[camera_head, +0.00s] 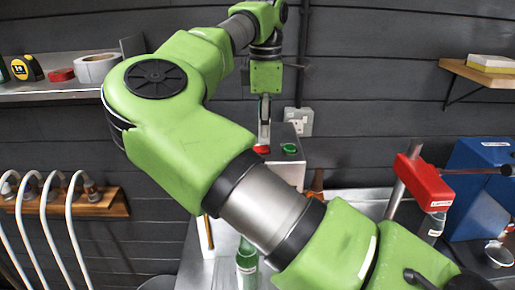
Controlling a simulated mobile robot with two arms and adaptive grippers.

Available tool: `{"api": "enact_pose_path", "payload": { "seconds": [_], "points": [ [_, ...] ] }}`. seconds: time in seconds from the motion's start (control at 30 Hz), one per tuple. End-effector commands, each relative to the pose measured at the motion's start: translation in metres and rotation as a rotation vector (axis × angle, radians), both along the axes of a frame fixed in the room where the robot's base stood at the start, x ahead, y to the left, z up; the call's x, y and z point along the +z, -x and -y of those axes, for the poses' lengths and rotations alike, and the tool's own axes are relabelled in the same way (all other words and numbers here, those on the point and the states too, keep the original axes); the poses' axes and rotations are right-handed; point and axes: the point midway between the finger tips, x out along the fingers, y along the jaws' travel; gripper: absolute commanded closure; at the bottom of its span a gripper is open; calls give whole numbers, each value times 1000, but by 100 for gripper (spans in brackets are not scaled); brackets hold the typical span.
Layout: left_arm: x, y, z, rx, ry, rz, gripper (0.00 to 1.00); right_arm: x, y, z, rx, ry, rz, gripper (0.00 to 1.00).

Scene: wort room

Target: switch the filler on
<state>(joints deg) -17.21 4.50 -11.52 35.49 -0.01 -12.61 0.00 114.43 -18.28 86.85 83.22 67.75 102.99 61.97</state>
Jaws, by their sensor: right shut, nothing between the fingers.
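A grey metal control box (293,172) stands at the back of the metal worktop, against the dark wall. A green button (290,149) is on its right and a red button (262,149) on its left. My right gripper (264,141) points down with its fingers shut and empty. Its tips appear just above the red button, left of the green one; I cannot tell whether they touch. My right arm hides the lower left of the box. My left gripper is out of view.
A red device (425,184) on a metal post and a blue box (480,188) stand at the right. A green bottle (246,262) is below my arm. White hoses (73,215) hang at the left. A wall socket (299,121) is behind the box.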

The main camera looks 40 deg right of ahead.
Motion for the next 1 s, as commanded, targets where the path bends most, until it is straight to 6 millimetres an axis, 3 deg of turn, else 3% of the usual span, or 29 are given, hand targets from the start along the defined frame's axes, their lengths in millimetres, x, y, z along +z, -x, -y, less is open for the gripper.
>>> {"api": "enact_pose_path", "payload": {
  "seconds": [1.0],
  "points": [
    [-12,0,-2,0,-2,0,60,-16,0,0,0,0,0,100]
  ]
}}
